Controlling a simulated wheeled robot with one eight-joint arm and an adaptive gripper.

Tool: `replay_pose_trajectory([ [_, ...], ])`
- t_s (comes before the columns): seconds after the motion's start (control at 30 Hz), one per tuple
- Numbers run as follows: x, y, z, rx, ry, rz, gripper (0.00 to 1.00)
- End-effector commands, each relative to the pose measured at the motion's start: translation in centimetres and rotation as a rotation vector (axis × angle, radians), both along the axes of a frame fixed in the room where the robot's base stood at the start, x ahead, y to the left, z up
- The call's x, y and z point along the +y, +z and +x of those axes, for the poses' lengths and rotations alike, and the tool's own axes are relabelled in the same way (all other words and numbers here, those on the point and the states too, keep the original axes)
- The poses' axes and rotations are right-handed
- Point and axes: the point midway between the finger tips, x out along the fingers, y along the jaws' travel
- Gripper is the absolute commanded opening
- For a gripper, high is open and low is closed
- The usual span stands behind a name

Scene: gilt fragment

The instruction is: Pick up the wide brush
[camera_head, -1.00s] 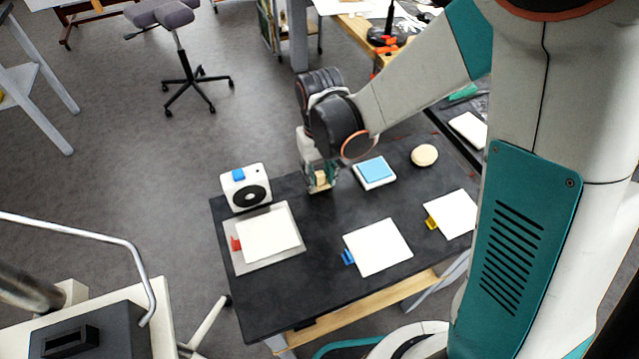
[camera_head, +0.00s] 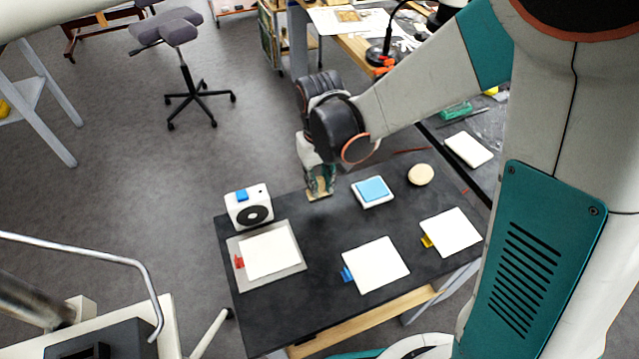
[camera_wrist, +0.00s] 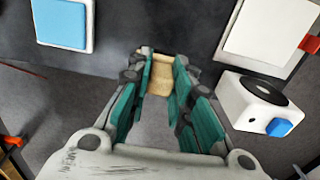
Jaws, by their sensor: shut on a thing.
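A tan, flat-ended piece, which I take for the wide brush (camera_head: 318,196), is at the far edge of the dark table. My gripper (camera_head: 319,186) points down over it, shut on it. In the wrist view the brush (camera_wrist: 157,79) lies between the green-padded fingers (camera_wrist: 162,66). Its upper part is hidden by the fingers. I cannot tell whether it still touches the table.
On the dark table (camera_head: 325,270) are a white box with a black disc (camera_head: 249,208), a blue-topped white block (camera_head: 372,190), a round cream object (camera_head: 420,174) and white sheets with red, blue (camera_head: 375,265) and yellow (camera_head: 450,232) tabs. A bare strip lies in front of my gripper.

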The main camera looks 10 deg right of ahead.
Motion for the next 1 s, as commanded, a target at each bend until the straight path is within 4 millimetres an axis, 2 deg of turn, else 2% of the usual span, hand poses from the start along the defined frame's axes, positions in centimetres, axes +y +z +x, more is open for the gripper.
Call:
replay_pose_trajectory([
  [0.03,0.0,2.0,0.0,0.0,0.0,0.0,0.0],
  [0.2,0.0,6.2,0.0,0.0,0.0,0.0,0.0],
  [0.5,0.0,12.0,0.0,0.0,0.0,0.0,0.0],
  [0.7,0.0,14.0,0.0,0.0,0.0,0.0,0.0],
  [1.0,0.0,14.5,0.0,0.0,0.0,0.0,0.0],
])
